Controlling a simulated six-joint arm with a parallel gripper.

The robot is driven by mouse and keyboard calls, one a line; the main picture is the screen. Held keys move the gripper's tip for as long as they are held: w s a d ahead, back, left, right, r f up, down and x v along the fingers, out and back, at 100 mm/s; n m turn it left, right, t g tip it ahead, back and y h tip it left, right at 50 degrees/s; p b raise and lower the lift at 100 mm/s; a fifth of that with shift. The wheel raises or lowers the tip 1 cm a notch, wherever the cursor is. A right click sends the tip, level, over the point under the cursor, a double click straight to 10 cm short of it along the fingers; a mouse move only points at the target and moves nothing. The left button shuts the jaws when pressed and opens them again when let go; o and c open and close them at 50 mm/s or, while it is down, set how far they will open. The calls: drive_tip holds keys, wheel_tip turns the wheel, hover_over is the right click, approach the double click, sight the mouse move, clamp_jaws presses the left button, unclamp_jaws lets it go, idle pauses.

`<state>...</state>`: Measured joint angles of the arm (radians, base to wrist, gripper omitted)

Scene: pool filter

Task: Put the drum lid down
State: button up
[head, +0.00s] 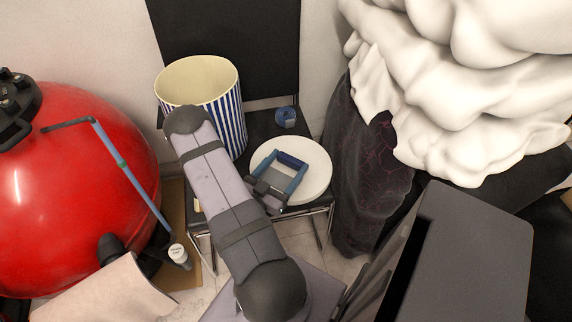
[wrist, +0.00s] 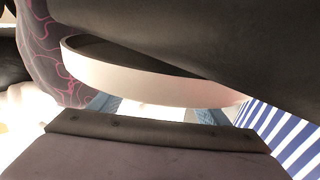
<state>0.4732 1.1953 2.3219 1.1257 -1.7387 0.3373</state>
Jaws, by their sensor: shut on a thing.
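The drum lid (head: 318,172) is a round white disc over the right part of the small black table in the head view. Its pale rim (wrist: 140,80) crosses the wrist view. My gripper (head: 282,172) reaches over the lid with blue fingers and is shut on it. In the wrist view the fingers are mostly hidden behind the rim. I cannot tell whether the lid touches the table. The blue-and-white striped drum (head: 232,118) stands open and upright left of the lid; its stripes show at right in the wrist view (wrist: 285,135).
The black table (head: 262,122) bears a small blue roll (head: 286,116) behind the lid. A red pool filter (head: 75,190) with a blue pipe (head: 125,168) fills the left. A dark patterned sack (head: 365,170) stands close right of the table, with large white bags (head: 450,90) beyond.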

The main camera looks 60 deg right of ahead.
sight(272, 186)
drive_tip(key=shift+f+b, duration=0.45)
drive_tip(key=shift+f, duration=0.1)
drive_tip(key=o, duration=1.2)
drive_tip(key=shift+c, duration=0.2)
drive_tip(key=shift+a, duration=0.1)
drive_tip(key=shift+a+p, duration=0.4)
drive_tip(key=shift+a, duration=3.15)
